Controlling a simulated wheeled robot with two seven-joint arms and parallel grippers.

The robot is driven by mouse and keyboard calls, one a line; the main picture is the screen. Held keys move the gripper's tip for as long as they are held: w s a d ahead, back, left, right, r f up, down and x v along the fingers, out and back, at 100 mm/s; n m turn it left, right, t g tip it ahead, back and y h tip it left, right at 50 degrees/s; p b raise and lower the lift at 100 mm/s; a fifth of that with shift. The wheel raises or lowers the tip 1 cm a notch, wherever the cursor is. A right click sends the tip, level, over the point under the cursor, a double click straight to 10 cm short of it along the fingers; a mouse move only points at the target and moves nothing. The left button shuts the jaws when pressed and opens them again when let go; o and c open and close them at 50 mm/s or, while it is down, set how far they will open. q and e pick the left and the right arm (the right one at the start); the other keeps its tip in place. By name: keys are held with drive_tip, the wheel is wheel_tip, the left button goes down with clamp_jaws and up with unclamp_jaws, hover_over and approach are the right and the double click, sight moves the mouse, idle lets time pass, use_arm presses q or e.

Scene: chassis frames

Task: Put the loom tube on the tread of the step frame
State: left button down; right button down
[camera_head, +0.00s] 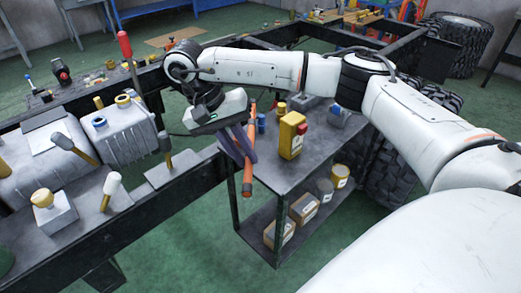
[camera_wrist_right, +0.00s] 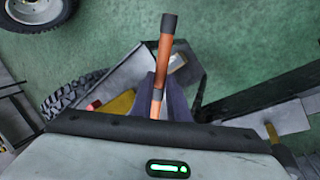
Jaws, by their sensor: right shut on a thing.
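The loom tube is an orange tube with dark ends (camera_head: 248,176). My right gripper (camera_head: 243,148) is shut on it, with the tube hanging nearly upright, slightly tilted, beside the left edge of the grey two-level stand. In the right wrist view the tube (camera_wrist_right: 164,60) sticks out past the right gripper's fingers (camera_wrist_right: 160,98). I cannot tell for sure which part is the step frame's tread; a flat grey plate (camera_head: 172,168) lies on the dark chassis rail left of the gripper. My left gripper is not in view.
The stand's top (camera_head: 318,147) carries a yellow can with a red cap (camera_head: 291,138) and small cups. Boxes and tins fill its lower shelf (camera_head: 262,232). Hammer-like tools (camera_head: 168,146) stand on the chassis at left. A red-handled tool (camera_head: 125,46) rises behind. Green floor lies below.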

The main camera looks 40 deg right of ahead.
wheel_tip(320, 180, down, 7)
drive_tip(key=c, duration=1.7)
unclamp_jaws()
